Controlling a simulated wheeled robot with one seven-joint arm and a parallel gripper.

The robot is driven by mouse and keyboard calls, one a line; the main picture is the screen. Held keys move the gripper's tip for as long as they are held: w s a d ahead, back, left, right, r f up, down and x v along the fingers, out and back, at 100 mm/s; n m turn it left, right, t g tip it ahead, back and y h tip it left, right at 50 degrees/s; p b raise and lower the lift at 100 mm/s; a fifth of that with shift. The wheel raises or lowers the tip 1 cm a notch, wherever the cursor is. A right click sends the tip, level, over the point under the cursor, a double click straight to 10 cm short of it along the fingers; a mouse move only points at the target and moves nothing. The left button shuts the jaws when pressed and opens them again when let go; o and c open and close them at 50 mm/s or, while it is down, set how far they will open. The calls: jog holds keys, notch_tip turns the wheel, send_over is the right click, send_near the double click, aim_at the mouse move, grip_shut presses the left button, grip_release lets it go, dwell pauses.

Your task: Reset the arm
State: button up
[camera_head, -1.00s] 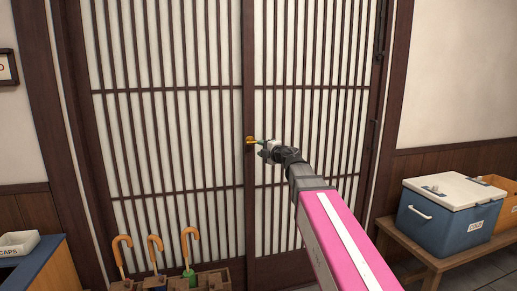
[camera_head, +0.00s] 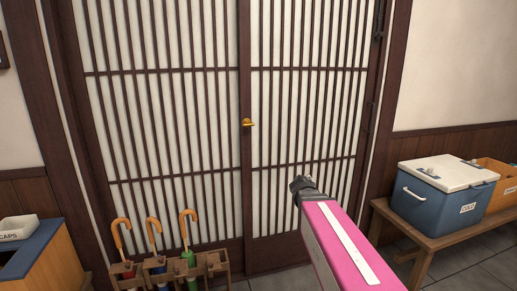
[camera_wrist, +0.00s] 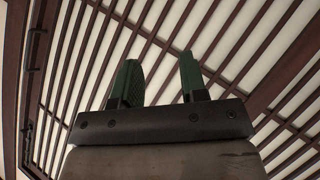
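My gripper (camera_wrist: 158,80) shows in the wrist view with its two green fingers apart and nothing between them. Behind the fingers the wrist view shows the slatted lattice of the door (camera_wrist: 75,75). In the head view my pink arm reaches up from the lower right, and my gripper is hidden behind its dark end. The lattice door (camera_head: 170,100) stands in front of me and looks closed. Its brass handle (camera_head: 248,122) sits on the dark middle post, up and left of my arm's end and clear of it.
A wooden rack (camera_head: 215,262) with several hooked umbrellas (camera_head: 188,228) stands at the door's lower left. A blue cooler (camera_head: 432,201) and an orange crate (camera_head: 498,180) sit on a bench (camera_head: 420,237) at the right. A caps tray (camera_head: 18,228) is on a counter at the far left.

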jog(key=s+a+f+m+g+y, duration=0.1)
jog(key=s+f+m+g+y, duration=0.3)
jog(key=s+f+g, duration=0.8)
jog(key=s+f+m, duration=0.1)
jog(key=s+f, duration=0.6)
jog(key=s, duration=0.2)
jog(key=shift+a+f, duration=0.3)
